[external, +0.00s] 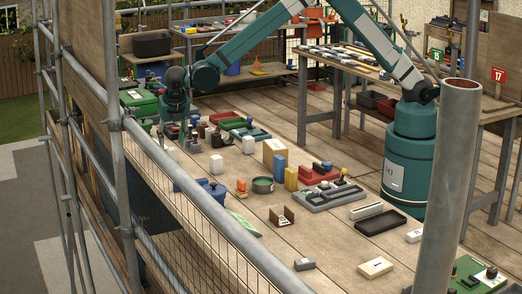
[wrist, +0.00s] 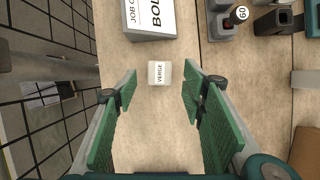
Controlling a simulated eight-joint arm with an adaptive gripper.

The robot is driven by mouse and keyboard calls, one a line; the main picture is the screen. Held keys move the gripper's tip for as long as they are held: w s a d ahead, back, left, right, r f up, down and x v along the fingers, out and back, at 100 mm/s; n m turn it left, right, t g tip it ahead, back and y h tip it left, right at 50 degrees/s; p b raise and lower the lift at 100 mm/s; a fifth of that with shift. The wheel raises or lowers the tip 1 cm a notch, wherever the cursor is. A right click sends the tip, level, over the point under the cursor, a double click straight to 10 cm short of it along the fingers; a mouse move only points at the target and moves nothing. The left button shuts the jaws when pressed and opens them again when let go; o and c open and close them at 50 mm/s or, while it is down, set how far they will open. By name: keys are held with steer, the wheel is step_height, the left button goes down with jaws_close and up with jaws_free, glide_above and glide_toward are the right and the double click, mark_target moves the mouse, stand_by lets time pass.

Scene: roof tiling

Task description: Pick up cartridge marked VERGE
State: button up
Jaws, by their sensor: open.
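The cartridge marked VERGE (wrist: 159,74) is a small white block with dark lettering on its label. In the wrist view it stands on the pale boards, a little beyond and between the fingertips of my gripper (wrist: 159,86). The green-padded fingers are spread wide, one to either side of the cartridge, with nothing between the pads. In the external view my gripper (external: 173,128) hangs pointing down over the far left part of the deck.
A grey box with large lettering (wrist: 152,20) lies just beyond the cartridge. A dark piece marked 60 (wrist: 240,13) and a dark block (wrist: 272,18) are at upper right. The cardboard box (external: 274,151) stands mid-deck.

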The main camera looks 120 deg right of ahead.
mark_target(171, 149)
steer(key=shift+x, duration=2.5)
steer(key=shift+w, duration=0.1)
steer(key=shift+c, duration=0.5)
steer(key=c, duration=0.9)
steer(key=shift+r, duration=0.1)
steer(key=shift+c, duration=0.2)
steer(key=shift+r, duration=4.85)
